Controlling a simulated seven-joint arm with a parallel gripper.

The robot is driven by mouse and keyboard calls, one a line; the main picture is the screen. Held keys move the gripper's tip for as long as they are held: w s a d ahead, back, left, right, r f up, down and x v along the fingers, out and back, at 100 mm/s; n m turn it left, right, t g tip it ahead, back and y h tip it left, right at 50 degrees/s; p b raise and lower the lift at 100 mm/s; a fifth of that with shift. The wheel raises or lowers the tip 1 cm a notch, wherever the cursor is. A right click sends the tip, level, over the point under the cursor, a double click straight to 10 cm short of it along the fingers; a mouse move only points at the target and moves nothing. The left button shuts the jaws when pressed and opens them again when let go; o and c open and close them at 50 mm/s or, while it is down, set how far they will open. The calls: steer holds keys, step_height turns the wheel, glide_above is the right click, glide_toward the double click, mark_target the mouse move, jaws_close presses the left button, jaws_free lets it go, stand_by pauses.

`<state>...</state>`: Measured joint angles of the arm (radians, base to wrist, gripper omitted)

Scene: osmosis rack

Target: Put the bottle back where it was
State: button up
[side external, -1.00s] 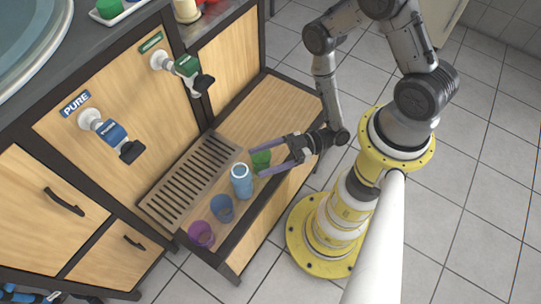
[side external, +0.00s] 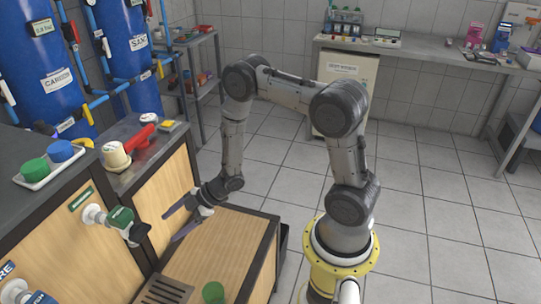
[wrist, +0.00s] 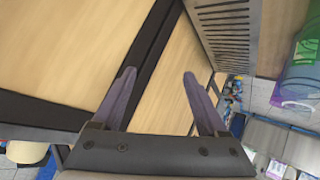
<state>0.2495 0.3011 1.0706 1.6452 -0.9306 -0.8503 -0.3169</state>
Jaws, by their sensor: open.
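My gripper (side external: 171,227) is open and empty, over the far end of the low wooden bench (side external: 215,250) and facing the cabinet front. Its two purple fingers stand apart in the wrist view (wrist: 159,73), with only wood panel and dark frame between and beyond them.
A slatted drain grate (side external: 165,290) lies on the bench, and also shows in the wrist view (wrist: 222,32). A green-handled valve (side external: 120,222) juts from the cabinet near my gripper. Bench space under my gripper is clear.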

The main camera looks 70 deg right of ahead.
steer(key=s+d+r+m+h, duration=0.1)
steer(key=d+r+m+h, duration=0.25)
steer(key=r, duration=0.75)
steer(key=s+d+r+m+h, duration=0.1)
steer(key=d+r+m+h, duration=0.2)
steer(key=r, duration=0.8)
steer(key=s+a+r+m+g, duration=0.1)
steer(key=s+r, duration=0.3)
steer(key=s, duration=0.9)
steer(key=s+a+r+m+g, duration=0.2)
steer(key=s+a+r+m, duration=0.1)
steer(key=s, duration=1)
steer(key=shift+r+m, duration=0.65)
steer(key=shift+m, duration=0.1)
